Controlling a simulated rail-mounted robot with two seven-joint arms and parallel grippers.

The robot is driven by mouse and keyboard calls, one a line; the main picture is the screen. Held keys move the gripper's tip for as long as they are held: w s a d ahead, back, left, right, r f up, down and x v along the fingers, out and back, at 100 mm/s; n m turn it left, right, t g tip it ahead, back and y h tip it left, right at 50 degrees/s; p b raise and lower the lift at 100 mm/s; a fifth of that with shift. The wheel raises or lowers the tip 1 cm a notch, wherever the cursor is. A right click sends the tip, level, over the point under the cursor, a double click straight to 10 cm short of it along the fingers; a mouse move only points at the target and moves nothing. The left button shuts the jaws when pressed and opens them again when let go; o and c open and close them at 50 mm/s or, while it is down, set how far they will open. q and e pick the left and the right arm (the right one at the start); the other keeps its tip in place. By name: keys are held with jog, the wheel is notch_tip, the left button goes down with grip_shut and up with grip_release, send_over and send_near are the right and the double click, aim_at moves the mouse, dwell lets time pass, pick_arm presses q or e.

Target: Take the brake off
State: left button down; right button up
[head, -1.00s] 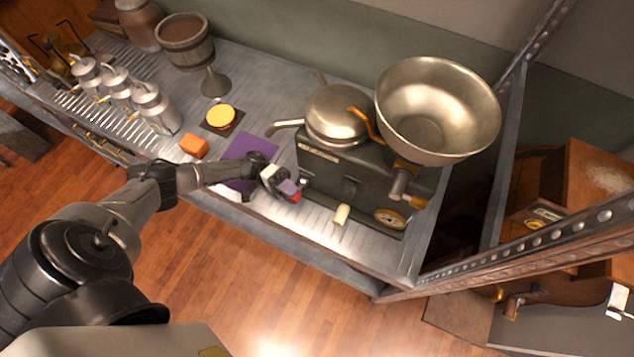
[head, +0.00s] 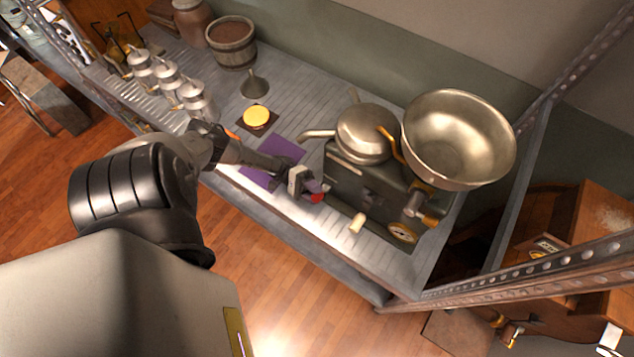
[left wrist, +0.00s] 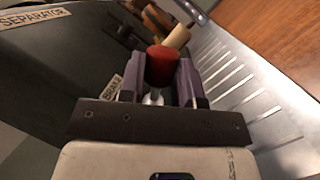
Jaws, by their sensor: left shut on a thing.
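The separator (head: 365,190) is a dark green-grey machine on the counter with a metal bowl on top. Its brake has a red knob (head: 318,198) low at the machine's left front end; the red knob also shows in the left wrist view (left wrist: 162,64). A "BRAKE" label (left wrist: 111,87) is on the body beside it, partly hidden by a finger. My left gripper (head: 312,187) is shut on the red knob, with a purple finger on each side; the fingers show in the left wrist view (left wrist: 162,82). A pale metal stem shows below the knob. My right gripper is not in view.
A pale crank handle (head: 357,222) sticks out to the right of the knob. A metal spout (head: 318,135) and wide bowl (head: 460,140) rise above the body. A purple mat (head: 285,150) lies left of the machine. The counter's front strip is clear.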

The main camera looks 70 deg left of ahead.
pick_arm(q)
jog(key=c, duration=1.1)
grip_release()
jog(key=shift+r, duration=0.1)
jog(key=b+v, duration=0.2)
jog(key=v, duration=0.4)
jog(key=shift+b, duration=0.35)
jog(key=shift+v, duration=0.8)
jog(key=shift+d, duration=0.1)
